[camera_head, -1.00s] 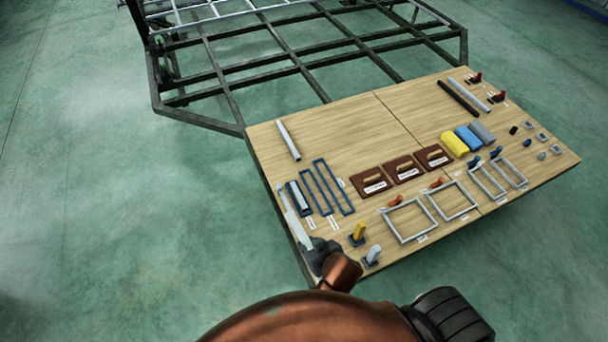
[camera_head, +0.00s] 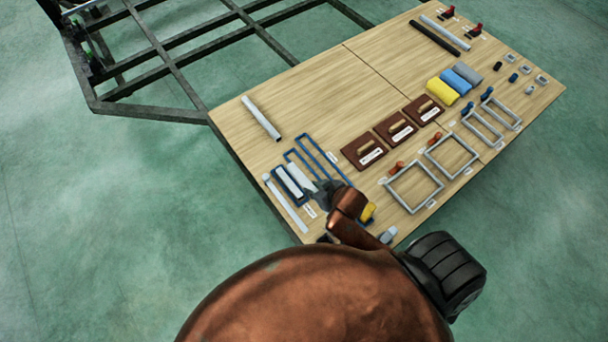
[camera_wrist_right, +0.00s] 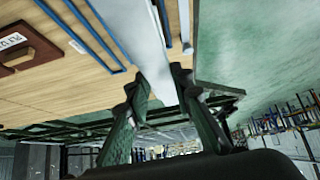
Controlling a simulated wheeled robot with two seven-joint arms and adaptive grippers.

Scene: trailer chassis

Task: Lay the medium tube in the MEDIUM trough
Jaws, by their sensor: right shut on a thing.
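My right gripper (camera_head: 326,193) is shut on a pale grey tube (camera_head: 302,180), which it holds over the blue-framed troughs near the left edge of the table. In the right wrist view the tube (camera_wrist_right: 135,35) runs away from between the dark fingers (camera_wrist_right: 155,95). The middle trough (camera_head: 312,172) is partly covered by the tube and gripper. The left trough (camera_head: 276,175) has a pale piece in it, and the right trough (camera_head: 325,155) looks empty. I cannot tell whether the held tube touches a trough. The trough labels are too small to read. My left gripper is not in view.
A long pale strip (camera_head: 284,203) lies along the table's left edge. Another grey tube (camera_head: 261,118) lies farther back. Brown float-like blocks (camera_head: 365,151), grey frames (camera_head: 414,188) and coloured rolls (camera_head: 442,91) lie to the right.

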